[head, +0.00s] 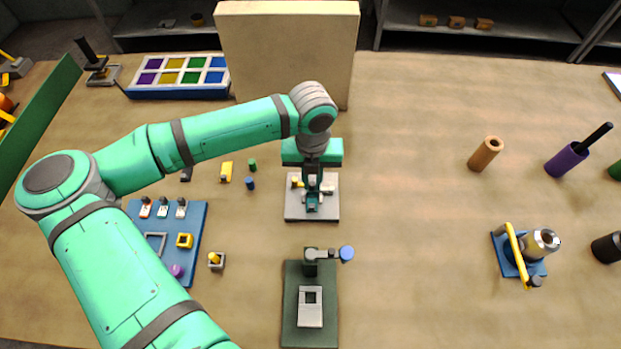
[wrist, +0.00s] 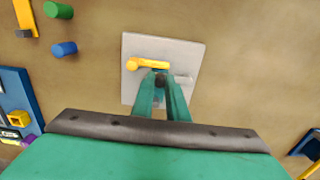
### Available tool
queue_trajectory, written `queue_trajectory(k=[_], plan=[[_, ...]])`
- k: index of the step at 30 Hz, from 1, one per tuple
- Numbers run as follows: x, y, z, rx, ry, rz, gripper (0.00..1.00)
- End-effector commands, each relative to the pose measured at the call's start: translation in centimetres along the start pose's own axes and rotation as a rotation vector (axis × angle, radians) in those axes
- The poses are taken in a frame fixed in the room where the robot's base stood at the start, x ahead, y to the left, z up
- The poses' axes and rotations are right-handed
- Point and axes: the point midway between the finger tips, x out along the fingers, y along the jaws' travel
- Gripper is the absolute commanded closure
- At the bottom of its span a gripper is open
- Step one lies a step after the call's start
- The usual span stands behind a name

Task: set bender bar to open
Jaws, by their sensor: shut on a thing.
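A yellow bar (wrist: 148,64) with a round end at its left lies across a pale grey square plate (wrist: 190,52); I take it for the bender bar. The plate also shows in the head view (head: 292,211), with a bit of yellow at its upper left. My gripper (wrist: 164,76) reaches down over the plate, its green fingers shut on the bar near its right part. In the head view my gripper (head: 312,197) hides most of the bar. A short pale grey peg (wrist: 184,79) stands on the plate just right of the fingers.
A dark green base (head: 290,330) with a blue-knobbed lever (head: 346,253) stands in front of the plate. A blue board (head: 195,225) and small green and blue cylinders (head: 251,184) are at the left. A beige block (head: 285,50) stands behind. Right of the plate is clear.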

Motion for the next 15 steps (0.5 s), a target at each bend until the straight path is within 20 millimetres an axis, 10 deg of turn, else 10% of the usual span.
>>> queue_trajectory(k=[15], plan=[[-0.1,0.2,1.1,0.205,0.002,0.012,1.00]])
